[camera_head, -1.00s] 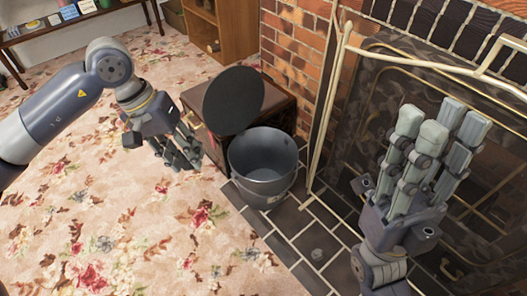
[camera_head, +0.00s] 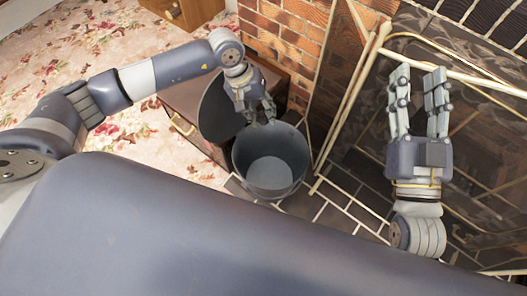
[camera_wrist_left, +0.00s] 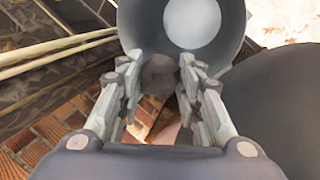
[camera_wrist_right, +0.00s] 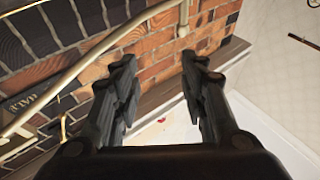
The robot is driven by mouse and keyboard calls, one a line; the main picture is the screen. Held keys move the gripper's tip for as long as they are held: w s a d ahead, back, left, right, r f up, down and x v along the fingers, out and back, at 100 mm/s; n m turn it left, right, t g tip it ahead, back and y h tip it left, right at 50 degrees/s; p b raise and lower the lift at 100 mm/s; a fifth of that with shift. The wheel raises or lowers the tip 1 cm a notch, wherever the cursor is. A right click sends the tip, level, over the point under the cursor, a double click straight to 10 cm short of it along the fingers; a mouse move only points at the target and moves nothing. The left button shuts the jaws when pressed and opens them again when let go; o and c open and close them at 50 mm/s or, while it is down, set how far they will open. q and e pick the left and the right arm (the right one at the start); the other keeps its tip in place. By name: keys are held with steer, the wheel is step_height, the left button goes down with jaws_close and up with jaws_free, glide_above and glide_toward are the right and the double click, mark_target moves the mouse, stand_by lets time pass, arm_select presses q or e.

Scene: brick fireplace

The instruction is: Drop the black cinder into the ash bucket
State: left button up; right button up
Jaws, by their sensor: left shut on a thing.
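The grey ash bucket (camera_head: 270,172) stands open on the dark tiles beside the hearth, and I see only a pale floor inside it. My left gripper (camera_head: 261,118) is over the bucket's back rim. In the left wrist view it (camera_wrist_left: 160,80) is shut on the black cinder (camera_wrist_left: 158,72), a dark faceted lump between the fingertips. The bucket's opening (camera_wrist_left: 155,22) lies just beyond the cinder there. In the head view the fingers hide the cinder. My right gripper (camera_head: 418,85) is open and empty, fingers up, in front of the fireplace; its wrist view shows only a gap between the fingers.
A round dark lid (camera_head: 213,110) leans upright at the bucket's left, against a low wooden chest (camera_head: 183,103). The brick wall (camera_head: 285,40) and pale fireplace rail (camera_head: 352,85) stand behind and to the right. Floral carpet is clear at the left.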

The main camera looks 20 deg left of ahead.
arm_select(q)
steer(key=shift+n, duration=0.3)
steer(key=f, duration=0.1)
steer(key=s+f+p, duration=0.1)
steer(key=d+f, duration=0.1)
steer(key=f, duration=0.1)
steer(key=shift+s+p, duration=0.25)
steer(key=shift+p, duration=0.1)
arm_select(e)
step_height(320, 180, down, 12)
steer(key=d+g+h+p, duration=0.2)
steer(key=g, duration=0.6)
arm_select(q)
step_height(320, 180, down, 11)
steer(key=s+b, duration=0.2)
steer(key=b, duration=0.2)
steer(key=shift+d+t, duration=0.3)
steer(key=shift+d, duration=0.1)
arm_select(e)
step_height(320, 180, up, 17)
steer(key=s+a+t+y, duration=0.2)
steer(key=t+y, duration=0.1)
steer(key=t, duration=0.7)
steer(key=shift+r+t, duration=0.2)
steer(key=shift+t, duration=0.1)
arm_select(q)
steer(key=shift+r, duration=0.1)
arm_select(e)
steer(key=shift+s, duration=0.1)
